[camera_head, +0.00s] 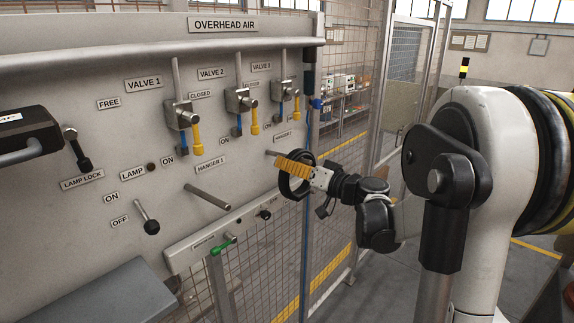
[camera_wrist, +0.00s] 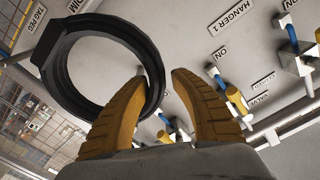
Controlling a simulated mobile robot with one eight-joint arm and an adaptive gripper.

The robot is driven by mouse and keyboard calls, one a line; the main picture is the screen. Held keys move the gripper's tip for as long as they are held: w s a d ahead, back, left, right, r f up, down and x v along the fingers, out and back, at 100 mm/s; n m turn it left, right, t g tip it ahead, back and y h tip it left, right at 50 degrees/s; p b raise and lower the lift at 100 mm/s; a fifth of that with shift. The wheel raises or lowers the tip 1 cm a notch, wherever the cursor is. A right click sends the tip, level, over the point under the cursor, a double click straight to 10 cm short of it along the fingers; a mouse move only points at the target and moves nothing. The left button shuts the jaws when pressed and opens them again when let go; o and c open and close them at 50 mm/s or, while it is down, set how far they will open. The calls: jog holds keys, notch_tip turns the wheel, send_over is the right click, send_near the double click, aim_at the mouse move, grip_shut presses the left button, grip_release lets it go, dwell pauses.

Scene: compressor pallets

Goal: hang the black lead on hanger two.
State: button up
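The black lead shows as a thick black ring (camera_head: 284,187) at the hanger two peg (camera_head: 271,153), under the HANGER 2 label (camera_head: 283,134). In the wrist view the ring (camera_wrist: 65,85) fills the upper left. My gripper (camera_head: 284,162) has yellow ribbed fingers and overlaps the ring in the head view. In the wrist view its fingertips (camera_wrist: 160,75) are apart. The ring's right edge lies by the left fingertip, with a gap to the right one. The left finger hides part of the ring. I cannot tell whether the peg passes through the ring.
The hanger one peg (camera_head: 208,196) is bare, left of my gripper. Valves with blue and yellow handles (camera_head: 241,100) line the panel above. A lower rail carries a green hook (camera_head: 222,244) and a black knob (camera_head: 264,214). A mesh fence (camera_head: 345,130) stands behind.

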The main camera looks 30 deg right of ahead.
jog(key=v, duration=1.2)
jog(key=s+a+f+g+b, duration=0.2)
jog(key=a+f+g+b, duration=0.1)
jog(key=a+f+b, duration=0.6)
jog(key=s+a+f+g+b, duration=0.1)
jog(key=a+f+g+b, duration=0.2)
jog(key=a+f+b, duration=0.65)
jog(key=s+a+f+g+h+b, duration=0.1)
jog(key=s+f+b, duration=0.3)
jog(key=f, duration=0.5)
jog(key=s+a+f+n+g+h+b, duration=0.1)
jog(key=s+f+h+b, duration=0.2)
jog(key=f, duration=0.6)
jog(key=s+a+f+n+g+h+b, duration=0.1)
jog(key=s+f+h+b, duration=0.1)
jog(key=s+f+b, duration=0.5)
notch_tip(320, 180, down, 2)
jog(key=shift+g+b, duration=0.4)
jog(key=shift+b, duration=0.1)
